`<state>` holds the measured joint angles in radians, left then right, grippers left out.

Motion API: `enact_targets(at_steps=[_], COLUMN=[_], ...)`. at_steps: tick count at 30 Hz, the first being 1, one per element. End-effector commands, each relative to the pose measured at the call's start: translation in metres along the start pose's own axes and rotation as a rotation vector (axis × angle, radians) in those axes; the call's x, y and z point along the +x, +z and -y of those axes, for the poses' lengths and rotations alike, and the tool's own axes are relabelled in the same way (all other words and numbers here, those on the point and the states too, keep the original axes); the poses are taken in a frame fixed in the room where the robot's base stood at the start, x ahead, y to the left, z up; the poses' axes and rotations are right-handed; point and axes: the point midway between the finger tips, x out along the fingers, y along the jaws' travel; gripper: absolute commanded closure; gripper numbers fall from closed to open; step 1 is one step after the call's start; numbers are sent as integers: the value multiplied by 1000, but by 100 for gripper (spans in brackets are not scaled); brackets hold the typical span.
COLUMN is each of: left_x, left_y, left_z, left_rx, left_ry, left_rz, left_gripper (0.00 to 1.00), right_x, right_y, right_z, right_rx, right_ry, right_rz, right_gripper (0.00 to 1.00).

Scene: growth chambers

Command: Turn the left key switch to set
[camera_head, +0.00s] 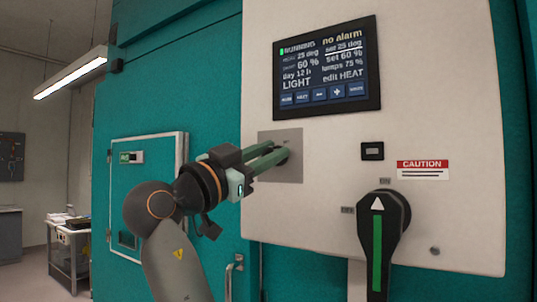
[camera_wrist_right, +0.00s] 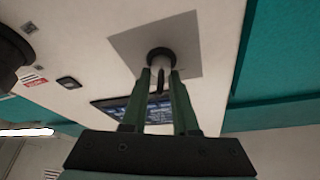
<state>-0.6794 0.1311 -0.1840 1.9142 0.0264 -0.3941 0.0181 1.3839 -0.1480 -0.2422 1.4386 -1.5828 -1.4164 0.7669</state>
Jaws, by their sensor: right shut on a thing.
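The left key switch (camera_wrist_right: 160,60) sits on a grey square plate (camera_head: 290,174) on the white control panel, below the screen. My right gripper (camera_head: 280,155) reaches it from the left in the head view, with its green fingers at the switch. In the right wrist view the gripper (camera_wrist_right: 160,85) is shut on the key, a slim dark piece between the fingertips in front of the round black collar. The fingers hide most of the key in the head view, and its exact angle and the plate's marks are hard to read. My left gripper is not in view.
The screen (camera_head: 326,65) shows running, no alarm and LIGHT. A large black rotary handle (camera_head: 384,240) with a green stripe juts out at lower right, beside a caution label (camera_head: 423,170). A small black switch (camera_head: 372,151) lies between. A door handle (camera_head: 236,265) is below the arm.

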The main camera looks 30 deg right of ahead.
Motion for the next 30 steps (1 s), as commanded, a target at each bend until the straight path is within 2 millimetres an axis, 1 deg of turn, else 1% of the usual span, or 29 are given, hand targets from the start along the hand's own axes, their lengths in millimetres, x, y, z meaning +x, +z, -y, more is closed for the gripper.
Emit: enact_targets(at_steps=[9, 25, 26, 28, 30], left_x=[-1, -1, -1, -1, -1], left_y=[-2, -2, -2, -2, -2], left_z=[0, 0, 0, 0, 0], left_rx=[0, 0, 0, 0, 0], left_ry=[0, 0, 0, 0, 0], left_rz=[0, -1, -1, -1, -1], left_gripper=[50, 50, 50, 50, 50], right_x=[0, 0, 0, 0, 0], right_y=[0, 1, 1, 1, 0], right_z=[0, -1, -1, -1, -1], right_rx=[106, 125, 125, 125, 125], right_ry=[44, 52, 52, 52, 52], right_rz=[2, 3, 3, 3, 2], right_gripper=[100, 100, 69, 62, 62])
